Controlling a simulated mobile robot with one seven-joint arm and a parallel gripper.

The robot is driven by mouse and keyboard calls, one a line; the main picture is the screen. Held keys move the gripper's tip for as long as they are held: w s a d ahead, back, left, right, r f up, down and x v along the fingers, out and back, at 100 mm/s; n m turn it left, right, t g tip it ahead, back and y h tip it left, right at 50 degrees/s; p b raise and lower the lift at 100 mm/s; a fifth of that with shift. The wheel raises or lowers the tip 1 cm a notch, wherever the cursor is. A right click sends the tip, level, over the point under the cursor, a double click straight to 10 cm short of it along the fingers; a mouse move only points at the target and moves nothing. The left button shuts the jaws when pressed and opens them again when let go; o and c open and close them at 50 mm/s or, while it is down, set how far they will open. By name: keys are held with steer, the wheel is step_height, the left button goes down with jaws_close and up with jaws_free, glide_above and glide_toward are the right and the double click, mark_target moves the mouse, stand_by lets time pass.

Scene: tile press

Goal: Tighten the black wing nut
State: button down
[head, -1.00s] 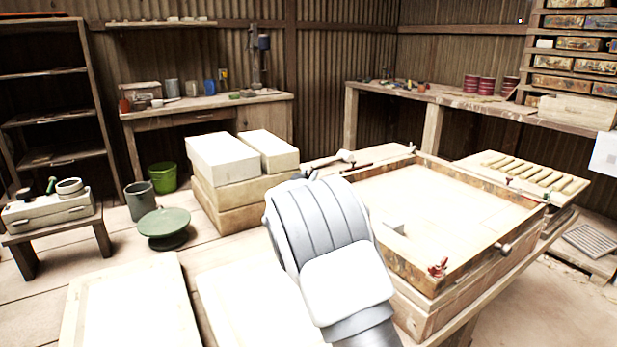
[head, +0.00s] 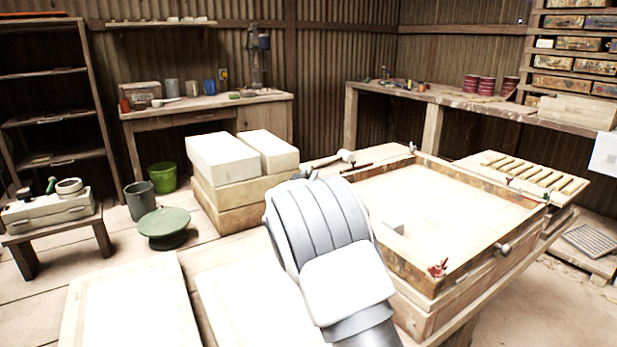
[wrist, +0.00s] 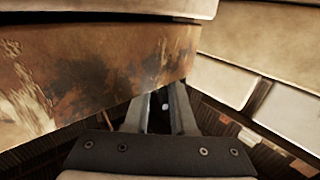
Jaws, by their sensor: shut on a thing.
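My gripper (wrist: 160,110) shows in the wrist view, its two grey fingers close together below the worn wooden side of the frame (wrist: 110,75). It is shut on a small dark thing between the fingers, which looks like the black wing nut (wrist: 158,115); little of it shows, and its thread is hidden. In the head view my grey arm covers the gripper and the near left part of the wooden frame (head: 462,276).
A red wing nut (head: 438,268) sits at the frame's near corner, and a round metal knob (head: 503,249) is on its right side. Stacked pale blocks (head: 225,160) stand left of the frame. Pale slabs (head: 135,305) lie in front. A green turntable (head: 164,225) stands farther left.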

steer(key=c, duration=0.8)
jaws_free()
steer(key=shift+o, duration=0.2)
steer(key=shift+s, duration=0.1)
steer(key=p+v, duration=0.4)
steer(key=v, duration=1.3)
steer(key=shift+a, duration=0.15)
steer(key=shift+s, duration=0.1)
